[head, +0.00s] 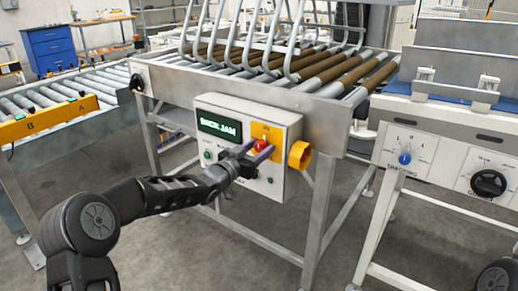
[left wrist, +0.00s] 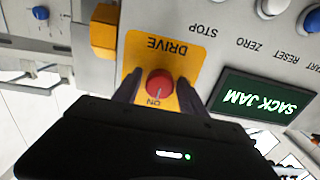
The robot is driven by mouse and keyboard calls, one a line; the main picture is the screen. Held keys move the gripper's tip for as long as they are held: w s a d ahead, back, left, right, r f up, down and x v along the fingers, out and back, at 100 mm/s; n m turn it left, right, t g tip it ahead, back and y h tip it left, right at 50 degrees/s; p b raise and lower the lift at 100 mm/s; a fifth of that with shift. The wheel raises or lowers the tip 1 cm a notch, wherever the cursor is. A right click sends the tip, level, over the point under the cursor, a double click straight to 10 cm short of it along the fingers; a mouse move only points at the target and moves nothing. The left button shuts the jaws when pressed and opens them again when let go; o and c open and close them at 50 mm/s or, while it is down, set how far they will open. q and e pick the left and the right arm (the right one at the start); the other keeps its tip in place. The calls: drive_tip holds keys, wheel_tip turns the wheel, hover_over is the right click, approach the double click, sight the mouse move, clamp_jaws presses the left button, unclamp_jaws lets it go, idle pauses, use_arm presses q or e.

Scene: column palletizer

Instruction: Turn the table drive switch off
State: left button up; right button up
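The table drive switch is a red knob (head: 261,146) on a yellow plate (head: 272,133) on the front of the light grey control box (head: 290,185). In the left wrist view the red knob (left wrist: 159,83) sits on the yellow plate (left wrist: 150,60) lettered DRIVE and ON, with ON on the gripper side. My left gripper (head: 258,152) is at the box, its fingers spread on either side of the knob; the left wrist view shows it too (left wrist: 158,88). Narrow gaps seem to show beside the knob; contact is hard to tell. My right gripper is out of view.
A green display (head: 219,127) reading SACK JAM is beside the switch. An orange guard (head: 300,155) juts out just right of it. A roller table (head: 310,75) stands above the box. Another panel with a blue knob (head: 405,158) is at the right.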

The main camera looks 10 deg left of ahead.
use_arm(q)
clamp_jaws()
idle(0.3)
drive_tip(key=shift+n, duration=0.3)
drive_tip(key=shift+r+n+p, duration=0.1)
drive_tip(key=shift+n+p, duration=1.15)
drive_tip(key=shift+n, duration=0.15)
drive_tip(key=n+p, duration=0.1)
drive_tip(key=n, duration=0.2)
drive_tip(key=shift+n+p, duration=0.3)
drive_tip(key=shift+p, duration=0.1)
drive_tip(key=n+p, duration=0.1)
drive_tip(key=n, duration=0.4)
drive_tip(key=shift+p, duration=0.3)
drive_tip(key=n, duration=0.3)
drive_tip(key=shift+n, duration=1.5)
